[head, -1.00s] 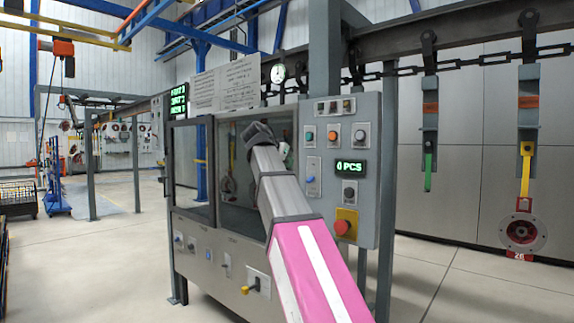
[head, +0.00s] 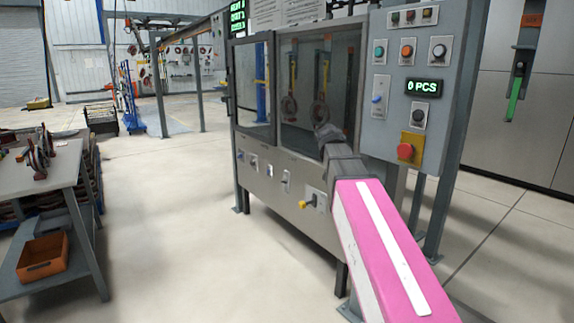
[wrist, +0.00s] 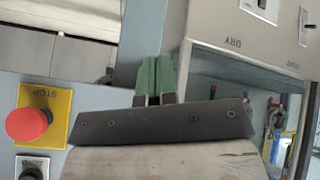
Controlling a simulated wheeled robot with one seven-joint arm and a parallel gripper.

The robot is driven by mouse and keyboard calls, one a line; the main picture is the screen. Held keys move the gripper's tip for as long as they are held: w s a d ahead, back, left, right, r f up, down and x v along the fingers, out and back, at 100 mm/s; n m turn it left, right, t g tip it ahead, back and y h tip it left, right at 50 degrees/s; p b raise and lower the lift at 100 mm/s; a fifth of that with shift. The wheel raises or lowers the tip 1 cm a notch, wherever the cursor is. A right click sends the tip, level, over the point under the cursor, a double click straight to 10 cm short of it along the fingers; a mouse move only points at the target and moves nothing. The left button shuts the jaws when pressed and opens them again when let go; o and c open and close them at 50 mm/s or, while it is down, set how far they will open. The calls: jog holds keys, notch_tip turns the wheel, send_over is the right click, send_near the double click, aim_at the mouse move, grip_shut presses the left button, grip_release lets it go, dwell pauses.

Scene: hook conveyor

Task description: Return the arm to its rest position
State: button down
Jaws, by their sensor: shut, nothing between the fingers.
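My arm, pink with a white stripe, reaches up from the bottom right of the head view. Its dark far end (head: 327,134) is in front of the booth's window, and the fingertips cannot be made out there. In the wrist view my gripper (wrist: 156,76) shows two green fingers side by side, shut with nothing between them. They point toward the grey machine front, where labels appear upside down.
The booth (head: 290,185) stands close beside the arm, with a control panel (head: 450,110) and red stop button (head: 405,151); the button also shows in the wrist view (wrist: 27,123). A work table (head: 40,185) with an orange bin (head: 42,256) is at left. Floor between is clear.

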jog(key=s+f+n+g+y, duration=0.1)
jog(key=s+f, duration=0.5)
jog(key=f, duration=0.6)
jog(key=s+a+f+n+g+y, duration=0.1)
jog(key=s+f+n+g+y, duration=0.1)
jog(key=s+f, duration=0.5)
jog(key=s+a+f+n+g+y, duration=0.1)
jog(key=s+f, duration=0.5)
jog(key=f, duration=1.1)
jog(key=shift+s+a+n+g+y, duration=0.2)
jog(key=shift+s+n+g+y, duration=0.25)
jog(key=shift+y, duration=0.35)
